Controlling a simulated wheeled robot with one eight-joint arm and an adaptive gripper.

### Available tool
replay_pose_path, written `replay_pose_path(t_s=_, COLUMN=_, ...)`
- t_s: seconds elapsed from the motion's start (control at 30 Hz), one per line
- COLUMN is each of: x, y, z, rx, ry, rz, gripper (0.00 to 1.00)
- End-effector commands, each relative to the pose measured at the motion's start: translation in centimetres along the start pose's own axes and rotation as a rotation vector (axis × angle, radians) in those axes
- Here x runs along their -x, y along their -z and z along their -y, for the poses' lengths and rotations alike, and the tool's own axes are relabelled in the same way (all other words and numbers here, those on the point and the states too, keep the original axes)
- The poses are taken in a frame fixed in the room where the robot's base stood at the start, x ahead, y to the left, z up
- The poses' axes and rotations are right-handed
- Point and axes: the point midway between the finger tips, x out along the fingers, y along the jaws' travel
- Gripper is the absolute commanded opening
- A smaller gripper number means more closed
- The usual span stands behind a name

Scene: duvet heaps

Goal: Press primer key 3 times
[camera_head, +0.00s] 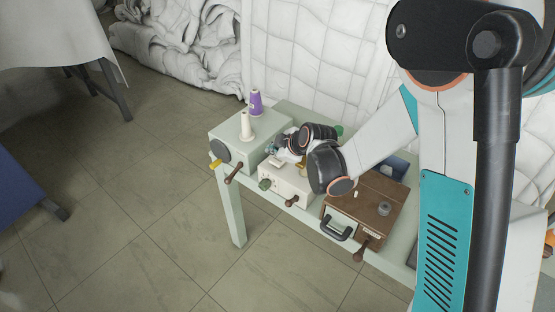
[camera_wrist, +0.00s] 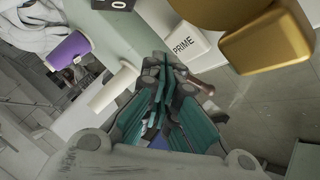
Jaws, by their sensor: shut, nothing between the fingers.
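The white key marked PRIME (camera_wrist: 183,42) is in the upper middle of the wrist view, its lettering readable. My gripper (camera_wrist: 166,80) has its teal fingers together and empty, with the tips below and left of the key in that picture. I cannot tell whether they touch anything. In the head view my gripper (camera_head: 273,149) is above the back of a small cream box (camera_head: 290,188) on the pale green table (camera_head: 234,205). My wrist partly hides the box top there.
A grey-green box (camera_head: 234,140) with a white spool (camera_head: 246,126) and a purple spool (camera_head: 255,103) stands left of the cream box. A brown wooden box (camera_head: 370,200) with a handle is on the right. A gold block (camera_wrist: 268,42) is beside the key. Quilted white padding (camera_head: 300,65) is behind.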

Motion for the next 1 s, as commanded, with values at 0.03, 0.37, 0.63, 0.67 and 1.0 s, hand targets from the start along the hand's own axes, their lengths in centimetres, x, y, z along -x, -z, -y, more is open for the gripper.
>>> replay_pose_path(t_s=0.03, x=0.00, y=0.00, z=0.00, rx=0.000, ry=0.000, rz=0.000, gripper=0.00)
replay_pose_path(t_s=0.37, x=-0.05, y=-0.04, z=0.04, rx=0.000, ry=0.000, rz=0.000, gripper=0.00)
replay_pose_path(t_s=0.63, x=-0.64, y=-0.48, z=0.48, rx=0.000, ry=0.000, rz=0.000, gripper=0.00)
replay_pose_path(t_s=0.67, x=-0.66, y=-0.49, z=0.49, rx=0.000, ry=0.000, rz=0.000, gripper=0.00)
replay_pose_path(t_s=1.0, x=-0.61, y=-0.46, z=0.46, rx=0.000, ry=0.000, rz=0.000, gripper=0.00)
